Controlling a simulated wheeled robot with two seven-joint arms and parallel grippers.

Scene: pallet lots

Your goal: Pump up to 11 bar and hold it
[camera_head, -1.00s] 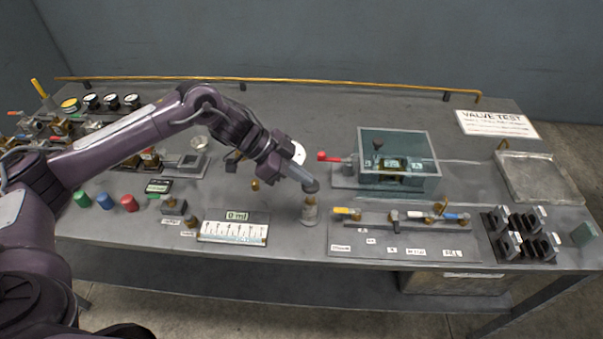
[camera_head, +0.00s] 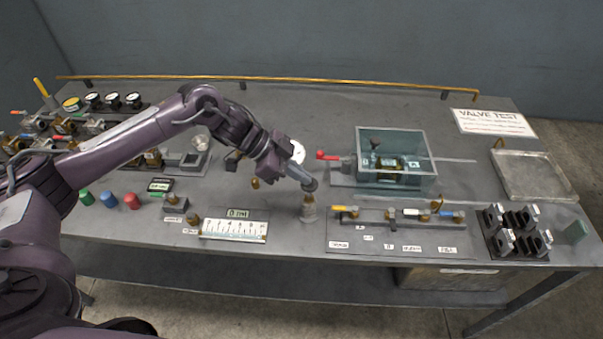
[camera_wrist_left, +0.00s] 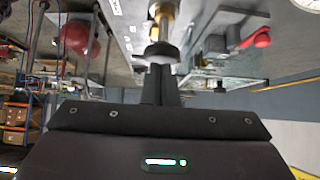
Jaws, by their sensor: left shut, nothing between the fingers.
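The pump is the upright grey cylinder (camera_head: 309,210) near the table's front edge, with a dark round knob (camera_head: 310,186) on top. My left gripper (camera_head: 303,181) comes down at a slant with its closed tips at the knob. My right gripper is not in view.
A valve row panel (camera_head: 400,243) and dark clamps (camera_head: 516,232) lie front right. A scale card (camera_head: 234,229) lies left of the pump. A brass rail runs along the back.

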